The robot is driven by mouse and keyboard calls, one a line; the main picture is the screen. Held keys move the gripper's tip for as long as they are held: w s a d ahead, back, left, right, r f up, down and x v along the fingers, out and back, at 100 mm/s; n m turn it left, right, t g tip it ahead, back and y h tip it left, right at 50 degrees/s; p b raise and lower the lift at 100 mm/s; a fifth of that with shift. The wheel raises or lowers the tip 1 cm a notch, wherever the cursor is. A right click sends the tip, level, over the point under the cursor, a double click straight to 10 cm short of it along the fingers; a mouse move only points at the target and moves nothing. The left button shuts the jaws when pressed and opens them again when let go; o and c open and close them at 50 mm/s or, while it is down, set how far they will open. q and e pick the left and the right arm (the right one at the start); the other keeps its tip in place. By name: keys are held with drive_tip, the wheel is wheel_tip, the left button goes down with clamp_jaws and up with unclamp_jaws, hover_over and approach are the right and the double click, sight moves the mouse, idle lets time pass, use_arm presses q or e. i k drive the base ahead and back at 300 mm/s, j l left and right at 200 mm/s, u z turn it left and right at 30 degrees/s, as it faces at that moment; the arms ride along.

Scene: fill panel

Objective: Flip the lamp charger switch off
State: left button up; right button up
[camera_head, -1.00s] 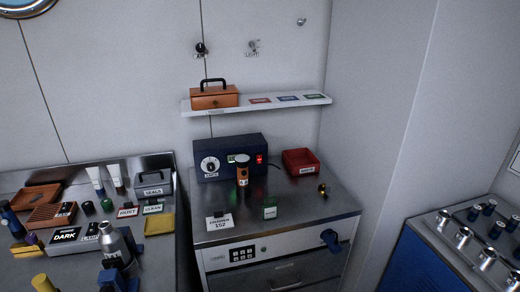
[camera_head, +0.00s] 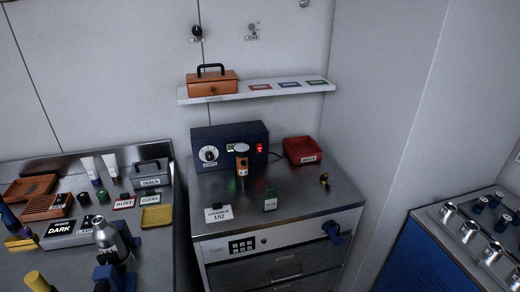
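The lamp charger (camera_head: 273,135) is a dark blue box at the back of the steel-topped cabinet. The switch's lever position is too small to tell. Neither of my grippers can be made out in the head view.
A shelf (camera_head: 256,92) hangs above. A cluttered bench stands left; a blue unit (camera_head: 425,260) stands right.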

sight(259, 146)
drive_tip(key=i+l, duration=0.25)
drive_tip(key=l, duration=0.2)
drive_tip(key=i+l, duration=0.25)
drive_tip(key=l, duration=0.15)
drive_tip(key=i+l, duration=0.25)
drive_tip(key=l, duration=0.2)
